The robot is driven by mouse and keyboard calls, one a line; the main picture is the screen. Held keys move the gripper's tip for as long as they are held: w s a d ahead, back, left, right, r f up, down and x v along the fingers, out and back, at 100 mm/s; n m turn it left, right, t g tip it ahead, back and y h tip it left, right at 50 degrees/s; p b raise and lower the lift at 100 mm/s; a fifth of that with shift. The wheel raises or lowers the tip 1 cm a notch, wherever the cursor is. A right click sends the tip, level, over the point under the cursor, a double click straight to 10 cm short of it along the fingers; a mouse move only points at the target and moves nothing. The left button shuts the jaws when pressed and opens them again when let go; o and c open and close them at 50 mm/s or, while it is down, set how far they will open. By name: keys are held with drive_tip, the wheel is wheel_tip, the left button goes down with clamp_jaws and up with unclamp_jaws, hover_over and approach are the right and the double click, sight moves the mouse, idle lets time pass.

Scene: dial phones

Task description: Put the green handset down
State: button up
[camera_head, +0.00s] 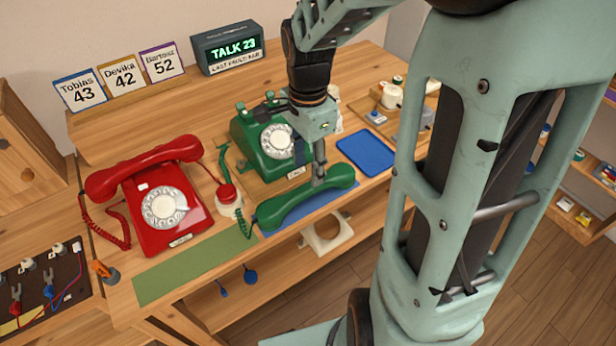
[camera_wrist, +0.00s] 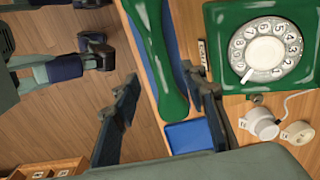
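The green handset (camera_head: 290,204) is at the front edge of the desk, over a blue mat (camera_head: 346,195). I cannot tell whether it fully touches the mat. In the wrist view the handset (camera_wrist: 157,50) runs between the two spread fingers of my gripper (camera_wrist: 160,82), with a gap on the left finger's side. The green dial phone (camera_head: 268,145) stands behind, its cradle empty; its dial also shows in the wrist view (camera_wrist: 265,50). A green coiled cord (camera_head: 247,246) hangs at the handset's left end.
A red phone (camera_head: 162,195) with its handset on stands left. A red-topped button (camera_head: 228,194) stands between the phones. A green mat (camera_head: 195,265) lies front left and a blue tray (camera_head: 366,153) to the right. Number cards (camera_head: 123,75) stand behind.

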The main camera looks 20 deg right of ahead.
sight(307, 187)
wheel_tip(307, 187, up, 4)
drive_tip(key=shift+r, duration=0.15)
drive_tip(key=shift+w, duration=0.1)
idle(0.4)
